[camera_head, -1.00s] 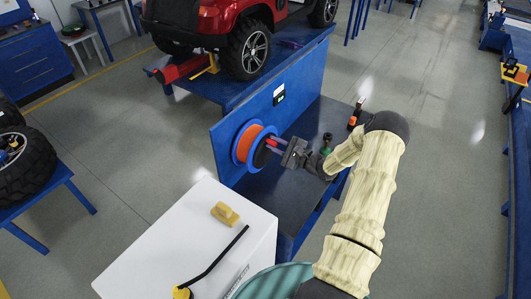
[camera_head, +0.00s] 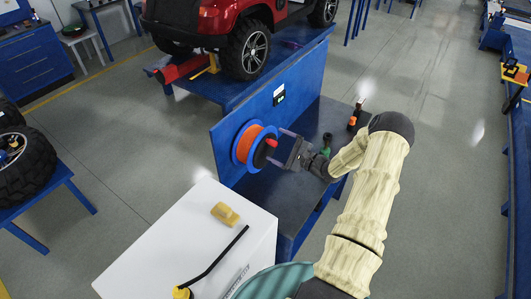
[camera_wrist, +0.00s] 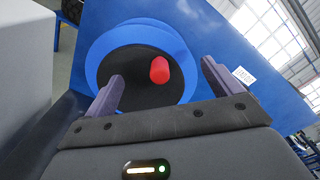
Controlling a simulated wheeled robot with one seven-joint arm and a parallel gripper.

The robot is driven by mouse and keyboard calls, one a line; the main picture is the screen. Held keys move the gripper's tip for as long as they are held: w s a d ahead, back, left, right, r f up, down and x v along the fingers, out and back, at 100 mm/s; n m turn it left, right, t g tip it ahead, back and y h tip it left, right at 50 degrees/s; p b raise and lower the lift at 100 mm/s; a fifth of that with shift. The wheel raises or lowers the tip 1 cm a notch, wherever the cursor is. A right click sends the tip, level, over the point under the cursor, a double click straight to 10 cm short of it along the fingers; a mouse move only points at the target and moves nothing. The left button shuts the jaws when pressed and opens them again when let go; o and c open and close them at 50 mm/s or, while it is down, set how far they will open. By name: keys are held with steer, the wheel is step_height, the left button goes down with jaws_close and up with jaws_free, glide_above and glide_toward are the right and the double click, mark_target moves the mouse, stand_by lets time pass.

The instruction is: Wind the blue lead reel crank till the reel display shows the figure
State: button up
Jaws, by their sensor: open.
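The lead reel (camera_head: 243,157) is mounted on the blue upright panel, with a blue rim, orange winding and a dark disc in front. A red crank knob (camera_head: 271,143) stands out from the dark disc. In the wrist view the red knob (camera_wrist: 160,70) lies between the two fingers in the picture, ahead of them. My gripper (camera_head: 281,149) is open and faces the reel; its wrist-view fingers (camera_wrist: 160,85) do not touch the knob.
A white cabinet (camera_head: 205,252) with a yellow block (camera_head: 225,213) stands in front of the reel. A red vehicle (camera_head: 215,18) is behind the panel.

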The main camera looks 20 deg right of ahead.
steer(key=shift+v, duration=2.1)
